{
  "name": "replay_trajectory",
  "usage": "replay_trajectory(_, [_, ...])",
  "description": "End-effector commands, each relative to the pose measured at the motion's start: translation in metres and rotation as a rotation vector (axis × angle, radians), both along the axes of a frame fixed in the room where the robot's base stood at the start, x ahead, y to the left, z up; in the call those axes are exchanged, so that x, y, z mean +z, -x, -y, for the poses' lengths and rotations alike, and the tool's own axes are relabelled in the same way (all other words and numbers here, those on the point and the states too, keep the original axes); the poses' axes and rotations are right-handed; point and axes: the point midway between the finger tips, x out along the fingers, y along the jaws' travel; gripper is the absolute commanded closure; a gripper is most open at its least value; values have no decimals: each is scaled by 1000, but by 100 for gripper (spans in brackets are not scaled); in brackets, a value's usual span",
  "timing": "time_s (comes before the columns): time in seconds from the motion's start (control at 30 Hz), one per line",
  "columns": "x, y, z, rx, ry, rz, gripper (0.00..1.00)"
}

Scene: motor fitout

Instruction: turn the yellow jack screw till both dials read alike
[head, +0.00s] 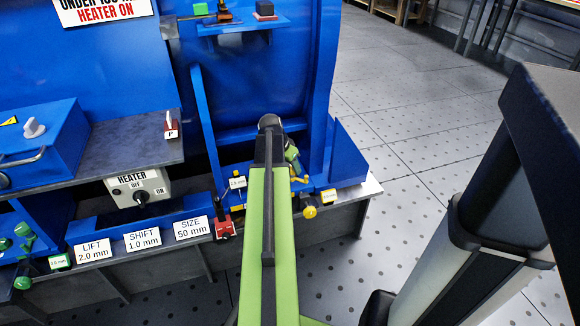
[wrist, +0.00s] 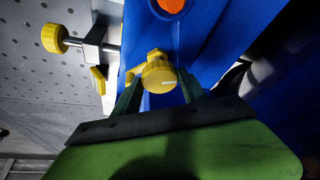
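A yellow knob (wrist: 160,74) with a white mark on its face stands in front of blue metal, between the fingertips of my gripper (wrist: 160,80). The fingers look apart, one on each side of the knob, and I see no clear contact. In the head view my arm hides much of this place, with yellow parts (head: 300,180) beside my gripper (head: 285,158). A second yellow knob (wrist: 54,38) sits on a metal screw at upper left of the wrist view; a yellow knob also shows in the head view (head: 310,211). Small white readouts (head: 237,182) (head: 328,195) are too small to read.
A blue machine frame (head: 345,155) surrounds the work spot. A red-handled part (head: 223,222), a heater switch box (head: 138,188) and white LIFT, SHIFT and SIZE cards (head: 142,239) are to the left. An orange disc (wrist: 172,5) shows above the knob.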

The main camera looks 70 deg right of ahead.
Motion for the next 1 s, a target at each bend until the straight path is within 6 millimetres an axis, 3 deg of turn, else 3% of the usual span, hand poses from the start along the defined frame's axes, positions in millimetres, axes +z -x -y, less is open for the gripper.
replay_trajectory(0.03, [0,0,0,0,0,-1,58])
replay_trajectory(0.3, [0,0,0,1,0,-1,91])
replay_trajectory(0.67, [0,1,-2,77,0,0,91])
replay_trajectory(1.0, [0,3,-2,345,-1,0,91])
